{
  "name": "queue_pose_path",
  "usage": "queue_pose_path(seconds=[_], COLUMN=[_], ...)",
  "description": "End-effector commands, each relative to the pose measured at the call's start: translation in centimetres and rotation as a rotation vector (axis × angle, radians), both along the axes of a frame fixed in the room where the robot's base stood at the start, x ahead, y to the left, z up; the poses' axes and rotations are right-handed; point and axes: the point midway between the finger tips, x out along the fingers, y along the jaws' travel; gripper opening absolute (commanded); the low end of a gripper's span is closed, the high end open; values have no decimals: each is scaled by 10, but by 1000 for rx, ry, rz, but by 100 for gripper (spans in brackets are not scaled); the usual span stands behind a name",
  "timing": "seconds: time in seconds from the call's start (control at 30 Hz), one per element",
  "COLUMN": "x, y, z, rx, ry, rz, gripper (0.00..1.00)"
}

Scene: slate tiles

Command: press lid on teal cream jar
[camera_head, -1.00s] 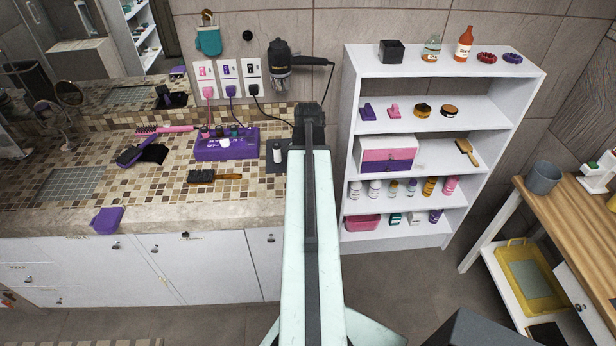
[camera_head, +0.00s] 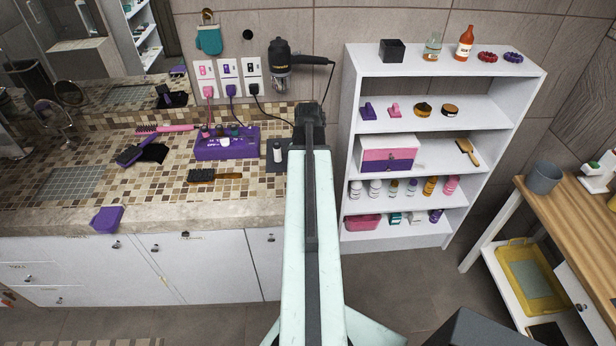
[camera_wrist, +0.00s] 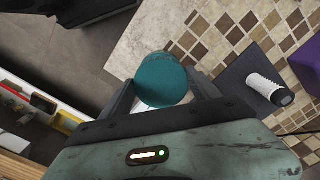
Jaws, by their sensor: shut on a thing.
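My gripper (camera_wrist: 160,92) is shut on a teal round piece (camera_wrist: 162,76), which sits between its two dark fingers in the wrist view. A pale patch shows just below the teal piece, near the left finger. I cannot tell from this view whether the teal piece is the lid or the jar itself. It appears over or near the edge of the stone counter (camera_wrist: 150,38). In the head view my arm hides the gripper and the held piece.
A white bottle with a dark end (camera_wrist: 265,88) is on a dark mat (camera_wrist: 240,72) to the right. A purple box (camera_head: 226,146) and a brush (camera_head: 214,176) lie on the tiled counter. A white shelf (camera_head: 350,130) with several small items stands right of my arm.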

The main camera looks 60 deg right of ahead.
Motion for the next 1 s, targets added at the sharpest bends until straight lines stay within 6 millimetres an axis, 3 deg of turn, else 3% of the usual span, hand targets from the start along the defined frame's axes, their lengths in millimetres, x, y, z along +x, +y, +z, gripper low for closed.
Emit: queue_pose_path(seconds=[0.4,0.43,0.5,1.0], x=[0,0,0,0], y=[0,0,0,0], z=[-1,-1,-1,0], rx=[0,0,0,0], ry=[0,0,0,0], rz=[0,0,0,0], gripper=[33,77,96,100])
